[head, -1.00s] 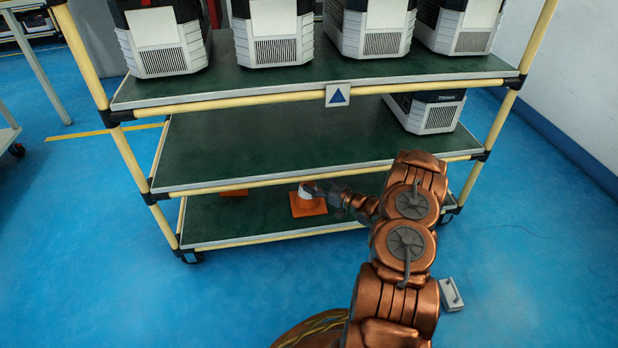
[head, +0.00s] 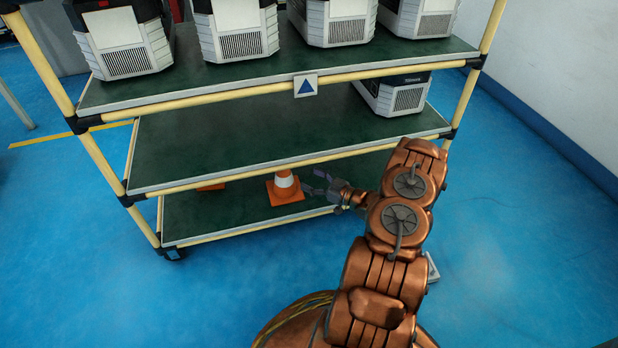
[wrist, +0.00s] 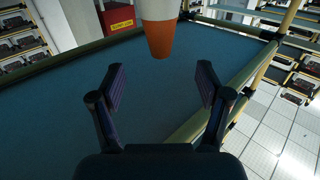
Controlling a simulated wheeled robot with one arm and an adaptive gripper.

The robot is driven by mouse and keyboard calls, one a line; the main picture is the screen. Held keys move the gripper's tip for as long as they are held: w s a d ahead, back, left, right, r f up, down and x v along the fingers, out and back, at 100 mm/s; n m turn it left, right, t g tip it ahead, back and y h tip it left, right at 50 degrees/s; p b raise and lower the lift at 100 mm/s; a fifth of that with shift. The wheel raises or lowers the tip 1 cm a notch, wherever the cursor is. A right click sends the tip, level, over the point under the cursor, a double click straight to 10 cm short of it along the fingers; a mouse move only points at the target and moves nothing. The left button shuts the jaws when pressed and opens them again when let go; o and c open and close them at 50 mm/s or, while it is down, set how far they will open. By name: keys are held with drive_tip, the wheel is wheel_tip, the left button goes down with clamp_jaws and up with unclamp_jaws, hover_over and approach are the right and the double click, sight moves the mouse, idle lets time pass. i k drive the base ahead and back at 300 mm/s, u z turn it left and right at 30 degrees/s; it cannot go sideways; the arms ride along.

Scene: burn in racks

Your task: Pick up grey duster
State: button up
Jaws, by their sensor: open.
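A small pale grey block (head: 432,268) lies on the blue floor in the head view, at the right of my arm and partly hidden behind it. It may be the grey duster; too little of it shows to be sure. My gripper (head: 316,183) is at the lowest shelf of the rack, just right of an orange and white cone (head: 285,188). In the wrist view my gripper (wrist: 161,87) is open, with nothing between its fingers. The cone (wrist: 160,36) shows upside down beyond the fingertips there. The grey block does not show in the wrist view.
The rack (head: 225,243) has green shelves and yellow poles. White and black units (head: 236,35) stand on its top shelf, and one unit (head: 393,94) on the middle shelf. Another orange piece (head: 211,187) is partly hidden under the middle shelf. Open floor lies at the right.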

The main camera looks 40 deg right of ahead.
sight(434, 276)
drive_tip(key=k, duration=1)
